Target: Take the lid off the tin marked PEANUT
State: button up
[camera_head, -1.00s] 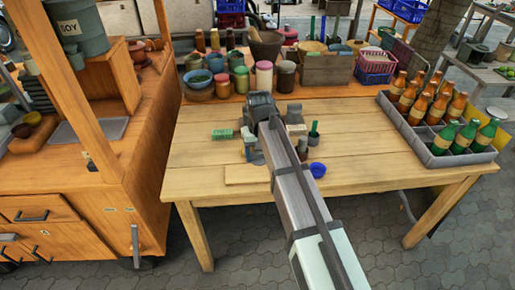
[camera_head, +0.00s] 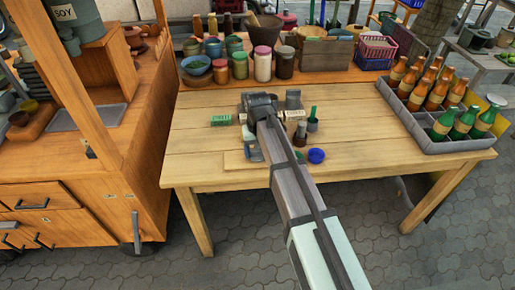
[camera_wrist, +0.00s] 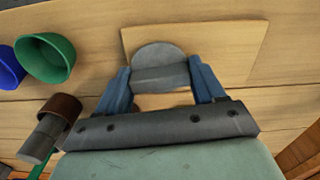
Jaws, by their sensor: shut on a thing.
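In the wrist view my gripper (camera_wrist: 162,74) has its two blue fingers closed on the sides of a grey rounded lid (camera_wrist: 158,55). The lid is over a thin wooden board (camera_wrist: 240,45); I cannot tell whether it touches the board. In the head view my gripper (camera_head: 253,152) is at the board (camera_head: 233,160), and my arm hides the lid. A grey tin (camera_head: 293,103) with a pale label stands behind and to the right of my wrist. The label is too small to read, and its lower part is partly covered by my arm.
Right of the arm stand a blue bowl (camera_head: 316,155), a dark bottle (camera_head: 300,134) and a green-handled brush (camera_head: 312,122). A green bowl (camera_wrist: 45,57) shows in the wrist view. A green box (camera_head: 221,120) lies left. A bottle crate (camera_head: 455,146) occupies the right; table between is clear.

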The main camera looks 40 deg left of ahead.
jog(key=o, duration=1.1)
jog(key=shift+o, duration=0.2)
jog(key=shift+r, duration=0.15)
jog(key=shift+r, duration=3.35)
jog(key=shift+r, duration=0.15)
notch_tip(320, 180, up, 5)
jog(key=shift+f, duration=0.15)
jog(key=shift+c, duration=0.3)
